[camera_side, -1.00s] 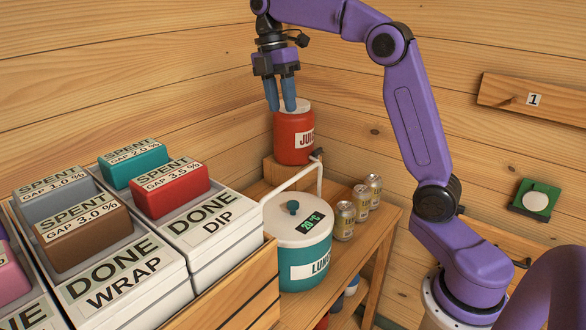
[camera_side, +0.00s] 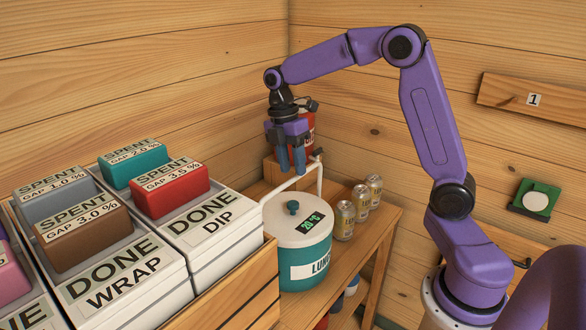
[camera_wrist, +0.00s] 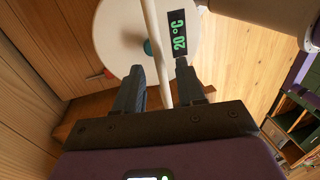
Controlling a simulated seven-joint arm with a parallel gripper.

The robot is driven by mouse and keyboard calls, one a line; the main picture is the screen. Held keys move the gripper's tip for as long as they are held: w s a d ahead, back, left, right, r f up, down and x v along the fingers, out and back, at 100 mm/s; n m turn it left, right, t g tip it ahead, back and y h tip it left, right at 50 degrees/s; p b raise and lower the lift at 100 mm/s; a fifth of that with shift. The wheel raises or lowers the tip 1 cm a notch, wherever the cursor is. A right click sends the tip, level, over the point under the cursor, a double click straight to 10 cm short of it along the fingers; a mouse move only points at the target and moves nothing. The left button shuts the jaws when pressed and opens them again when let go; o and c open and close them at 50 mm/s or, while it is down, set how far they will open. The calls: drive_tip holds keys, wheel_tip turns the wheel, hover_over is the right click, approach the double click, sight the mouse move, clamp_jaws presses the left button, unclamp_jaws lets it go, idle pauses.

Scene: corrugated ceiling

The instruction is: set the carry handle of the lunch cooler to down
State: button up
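The lunch cooler (camera_side: 300,258) is a teal round tub with a white lid and a "20 °C" display, standing on the wooden shelf. Its white carry handle (camera_side: 289,184) stands raised above the lid. In the wrist view the handle (camera_wrist: 158,50) runs as a white bar across the lid (camera_wrist: 118,32) and down between my fingers. My gripper (camera_side: 291,172) points down at the handle's top bar, fingers apart. In the wrist view my gripper (camera_wrist: 165,85) has a finger on each side of the bar, with gaps visible. Contact cannot be seen.
A red juice jug (camera_side: 308,125) with a tap stands behind my gripper. Several cans (camera_side: 361,202) stand right of the cooler on the shelf (camera_side: 365,245). A wooden crate (camera_side: 235,300) holding labelled boxes is at the left.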

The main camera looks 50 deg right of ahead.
drive_tip(key=shift+s+f, duration=0.2)
drive_tip(key=shift+f, duration=0.6)
drive_tip(key=shift+c, duration=0.3)
clamp_jaws()
drive_tip(key=shift+s, duration=0.15)
drive_tip(key=s+f+t, duration=0.3)
drive_tip(key=s+f, duration=0.2)
drive_tip(key=s, duration=0.7)
drive_tip(key=shift+s, duration=0.3)
drive_tip(key=shift+o, duration=0.3)
unclamp_jaws()
drive_tip(key=shift+f, duration=0.1)
